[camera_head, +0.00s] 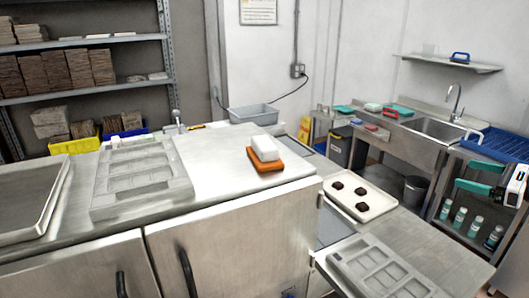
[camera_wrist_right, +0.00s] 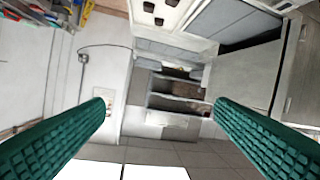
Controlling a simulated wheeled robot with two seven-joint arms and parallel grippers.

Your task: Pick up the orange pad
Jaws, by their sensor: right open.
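The orange pad (camera_head: 264,164) lies on the white top of the counter in the head view, near its front right part. A white block (camera_head: 264,148) sits on top of it and hides much of its upper face. My right gripper (camera_head: 466,172) is at the far right of the head view, well away from the pad, by the sink side. Its teal fingers are apart, with nothing between them. In the right wrist view the open fingers (camera_wrist_right: 161,104) frame only distant floor and shelving; I cannot make out the pad there. My left gripper is not in view.
A grey mould (camera_head: 140,178) and metal tray (camera_head: 30,205) lie left of the pad. A grey bin (camera_head: 253,113) stands behind it. A tray with dark pieces (camera_head: 372,207) and another mould (camera_head: 375,272) are lower right. The white surface around the pad is mostly clear.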

